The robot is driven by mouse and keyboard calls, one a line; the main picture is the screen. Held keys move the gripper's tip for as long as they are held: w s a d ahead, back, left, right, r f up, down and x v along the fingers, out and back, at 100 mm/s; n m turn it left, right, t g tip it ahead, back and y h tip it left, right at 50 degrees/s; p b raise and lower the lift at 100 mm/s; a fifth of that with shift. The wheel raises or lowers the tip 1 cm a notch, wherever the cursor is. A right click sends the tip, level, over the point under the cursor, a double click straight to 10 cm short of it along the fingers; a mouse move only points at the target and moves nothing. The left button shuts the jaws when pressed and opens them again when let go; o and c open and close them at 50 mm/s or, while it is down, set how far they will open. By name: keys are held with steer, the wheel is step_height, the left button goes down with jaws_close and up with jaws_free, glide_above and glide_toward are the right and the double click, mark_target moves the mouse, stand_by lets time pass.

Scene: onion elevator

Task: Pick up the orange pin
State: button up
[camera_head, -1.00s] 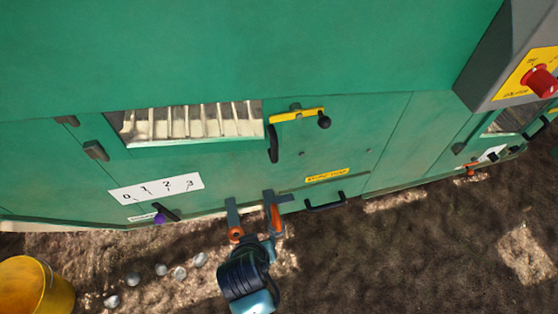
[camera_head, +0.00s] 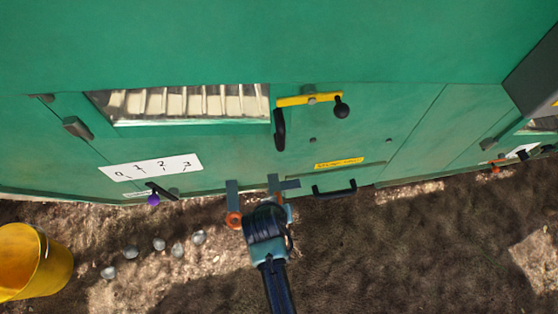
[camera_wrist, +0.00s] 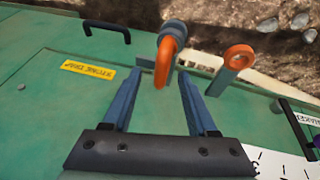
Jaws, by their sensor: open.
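The orange pin (camera_wrist: 167,56) shows in the wrist view as a curved orange hook at a blue-grey bracket on the green machine's lower edge. My gripper (camera_wrist: 160,74) is open. Its two fingers point toward the pin, whose lower end appears between the fingertips; whether they are level with it in depth I cannot tell. In the head view my gripper (camera_head: 268,205) is in front of the right-hand bracket (camera_head: 275,184) and mostly hides the pin.
The green machine (camera_head: 420,60) fills the upper view. A black handle (camera_head: 334,190) is right of the brackets, a purple-knobbed lever (camera_head: 154,199) left of them. A yellow lever (camera_head: 309,99) is above. A yellow bucket (camera_head: 55,268) and several pale balls (camera_head: 178,250) lie on the ground.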

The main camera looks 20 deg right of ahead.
steer(key=b+x, duration=0.1)
steer(key=x, duration=0.1)
steer(key=w+b+x, duration=0.1)
steer(key=b+x, duration=0.1)
steer(key=x, duration=0.1)
steer(key=shift+r, duration=0.15)
steer(key=shift+c, duration=0.2)
jaws_close()
steer(key=shift+r, duration=0.1)
